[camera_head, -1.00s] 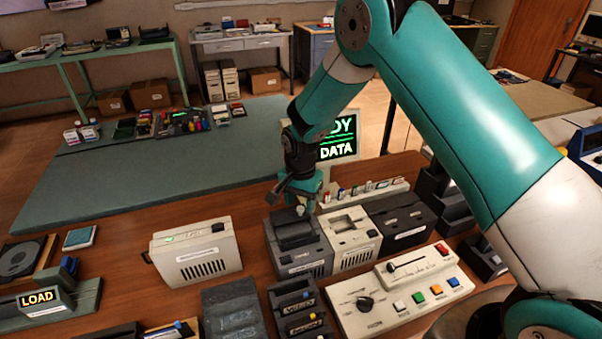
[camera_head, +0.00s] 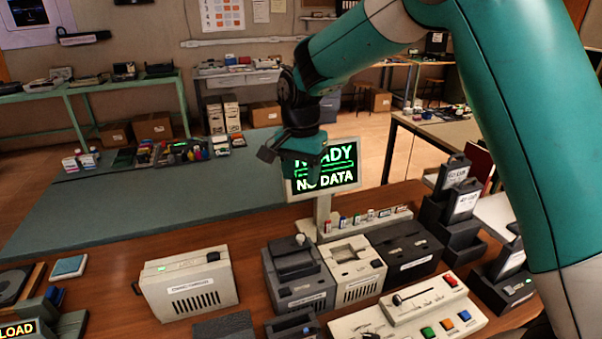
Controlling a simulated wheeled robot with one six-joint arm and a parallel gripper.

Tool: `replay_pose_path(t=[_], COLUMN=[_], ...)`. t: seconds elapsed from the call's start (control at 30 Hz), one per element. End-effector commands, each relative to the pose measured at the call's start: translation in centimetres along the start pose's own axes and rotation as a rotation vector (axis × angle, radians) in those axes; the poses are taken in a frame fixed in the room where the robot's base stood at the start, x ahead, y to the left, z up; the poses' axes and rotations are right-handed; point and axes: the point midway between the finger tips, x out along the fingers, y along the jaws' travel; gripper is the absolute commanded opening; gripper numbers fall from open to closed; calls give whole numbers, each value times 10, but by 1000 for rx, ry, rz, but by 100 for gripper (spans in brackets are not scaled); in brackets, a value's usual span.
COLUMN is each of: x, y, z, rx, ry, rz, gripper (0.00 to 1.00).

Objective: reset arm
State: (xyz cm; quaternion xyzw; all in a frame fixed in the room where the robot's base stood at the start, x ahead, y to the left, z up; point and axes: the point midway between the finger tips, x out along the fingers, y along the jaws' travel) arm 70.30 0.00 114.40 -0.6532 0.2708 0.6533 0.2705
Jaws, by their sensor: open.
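My gripper (camera_head: 285,154) is at the end of my teal and white arm, raised above the wooden table. It is open, and I see nothing held in it. It overlaps the left part of a small screen (camera_head: 338,178) that reads "NO DATA" in green. The gripper is clear of the devices below it.
On the wooden table (camera_head: 240,240) stand a beige box (camera_head: 188,284), a grey device (camera_head: 298,277), a white device (camera_head: 352,270), a black one (camera_head: 405,252) and a button panel (camera_head: 420,312). Black holders (camera_head: 455,215) stand at the right. A green-grey table (camera_head: 120,200) lies behind.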

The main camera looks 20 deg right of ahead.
Motion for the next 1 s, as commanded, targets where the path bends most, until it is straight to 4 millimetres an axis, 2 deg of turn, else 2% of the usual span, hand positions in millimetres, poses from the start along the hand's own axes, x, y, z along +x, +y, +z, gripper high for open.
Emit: replay_pose_path(t=[0.3,0.37,0.43,0.57,0.7,0.8,0.9,1.0], x=[-1,-6,-18,-47,-69,-75,-74,-73], y=[1,4,13,46,96,130,157,174], z=[2,7,22,72,140,184,217,237], rx=[-9,-43,-132,-427,-808,-1044,-1223,-1333], ry=[-1,-4,-11,-33,-48,-48,-42,-35], rz=[-2,-9,-31,-101,-204,-278,-337,-376], gripper=[48,48,48,48,48,48,48,48])
